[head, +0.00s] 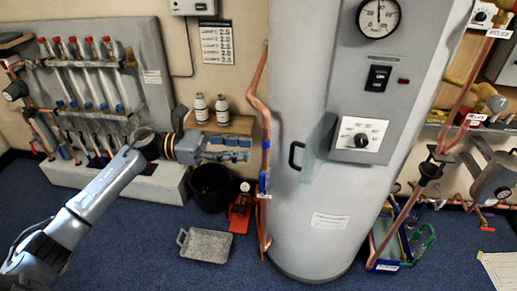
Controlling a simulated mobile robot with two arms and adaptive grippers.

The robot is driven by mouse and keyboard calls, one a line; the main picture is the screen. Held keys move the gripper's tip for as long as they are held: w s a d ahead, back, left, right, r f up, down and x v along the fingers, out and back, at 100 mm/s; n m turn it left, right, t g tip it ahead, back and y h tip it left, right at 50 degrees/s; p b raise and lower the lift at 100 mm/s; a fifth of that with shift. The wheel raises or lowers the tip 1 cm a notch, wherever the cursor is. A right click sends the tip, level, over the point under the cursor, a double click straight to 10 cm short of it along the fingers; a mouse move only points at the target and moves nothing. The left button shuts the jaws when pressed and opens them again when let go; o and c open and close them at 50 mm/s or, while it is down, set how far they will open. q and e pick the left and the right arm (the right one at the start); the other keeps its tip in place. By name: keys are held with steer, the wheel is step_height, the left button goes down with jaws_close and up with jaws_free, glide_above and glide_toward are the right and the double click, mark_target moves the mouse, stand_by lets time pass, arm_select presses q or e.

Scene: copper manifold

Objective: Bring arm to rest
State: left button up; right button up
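My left arm comes in from the lower left and reaches toward the middle. Its gripper (240,150) points right, in front of the wooden shelf and left of the vertical copper pipe (265,155). The fingers are small and grey-blue, and I cannot tell whether they are open or shut. I see nothing clearly held in them. My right gripper is not in view.
A large grey cylinder tank (310,245) stands at centre. A manifold panel (160,80) with copper pipes is at left. A black bucket (212,190), a grey tray (205,246) and a blue crate (388,267) are on the floor. Blue carpet is clear at front left.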

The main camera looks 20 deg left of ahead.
arm_select(q)
steer(key=shift+s+a, duration=0.1)
steer(key=shift+a, duration=0.35)
